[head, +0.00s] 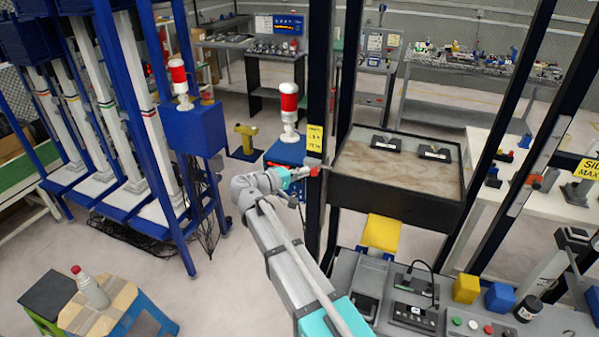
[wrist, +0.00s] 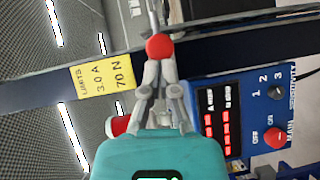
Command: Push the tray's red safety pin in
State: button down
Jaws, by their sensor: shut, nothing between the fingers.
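The red safety pin has a round red head (head: 314,171) near the left side of the tray (head: 400,215), a dark-sided box with a brownish top. In the wrist view the red head (wrist: 160,47) lies straight in front of my fingertips, with a thin grey shaft running on beyond it. My gripper (head: 304,173) is shut and empty, its fingertips (wrist: 159,68) together right behind the head. They look touching or almost touching; I cannot tell which. How far the shaft sits in the tray is hidden.
A dark upright post with a yellow label (wrist: 101,79) stands close by the gripper. A blue switch panel (wrist: 245,110) lies below and beside it. Two black fixtures sit on the tray top. A control bench (head: 410,300) stands at the lower right.

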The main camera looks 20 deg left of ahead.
jog(key=shift+a, duration=0.1)
jog(key=shift+a+r, duration=0.15)
jog(key=shift+a, duration=0.4)
jog(key=w+a+p+v, duration=0.1)
jog(key=v, duration=1.1)
jog(key=shift+a+p, duration=0.25)
jog(key=shift+p, duration=0.05)
